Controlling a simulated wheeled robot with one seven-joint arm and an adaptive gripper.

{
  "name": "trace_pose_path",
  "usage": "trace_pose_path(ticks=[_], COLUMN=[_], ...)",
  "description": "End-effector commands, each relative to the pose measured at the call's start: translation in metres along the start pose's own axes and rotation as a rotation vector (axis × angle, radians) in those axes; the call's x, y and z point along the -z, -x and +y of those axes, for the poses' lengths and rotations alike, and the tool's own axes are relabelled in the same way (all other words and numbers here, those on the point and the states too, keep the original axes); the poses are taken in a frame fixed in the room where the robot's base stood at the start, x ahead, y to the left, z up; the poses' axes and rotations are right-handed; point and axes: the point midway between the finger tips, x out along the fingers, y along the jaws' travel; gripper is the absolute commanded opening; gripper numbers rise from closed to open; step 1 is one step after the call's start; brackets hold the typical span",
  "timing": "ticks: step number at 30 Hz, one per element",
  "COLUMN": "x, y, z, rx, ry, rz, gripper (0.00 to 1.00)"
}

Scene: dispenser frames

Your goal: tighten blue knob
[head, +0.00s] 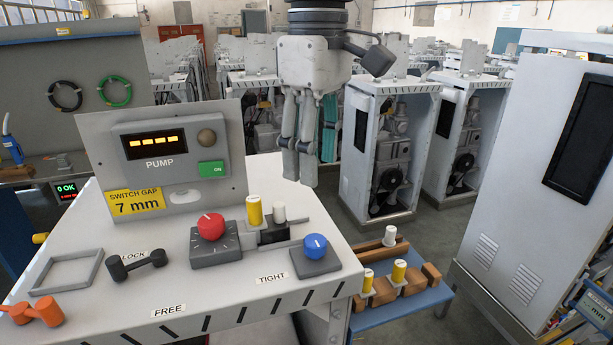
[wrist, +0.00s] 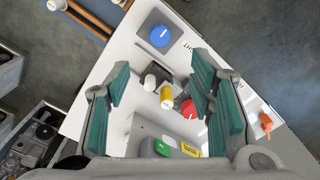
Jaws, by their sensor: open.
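The blue knob (head: 315,246) sits on a dark grey square base at the right front corner of the white bench top, by the word TIGHT. A white pointer line shows on its top. It also shows in the wrist view (wrist: 160,36), beyond the fingers. My gripper (head: 309,170) hangs above the back right of the bench, pointing down, higher than the knob and apart from it. In the wrist view its teal-padded fingers (wrist: 163,95) are spread wide with nothing held between them.
A red knob (head: 211,226), a yellow cylinder (head: 254,211) and a white-capped piece (head: 279,213) stand left of the blue knob. The pump panel (head: 172,155) rises at the back. A blue side shelf (head: 402,307) holds wooden blocks and yellow cylinders. Tall cabinets stand right.

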Motion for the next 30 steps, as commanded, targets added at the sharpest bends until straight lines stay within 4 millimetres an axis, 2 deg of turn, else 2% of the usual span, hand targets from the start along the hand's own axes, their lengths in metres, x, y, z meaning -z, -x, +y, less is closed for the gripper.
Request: trace_pose_path(ticks=[5, 21, 24, 30], x=[0.001, 0.0, 0.0, 0.0], y=[-0.015, -0.113, -0.125, -0.137], z=[-0.001, -0.001, -0.001, -0.001], rx=[0.004, 0.003, 0.003, 0.001], ry=[0.005, 0.002, 0.002, 0.003], rz=[-0.005, -0.003, -0.004, -0.002], gripper=[0.49, 0.49, 0.49, 0.49])
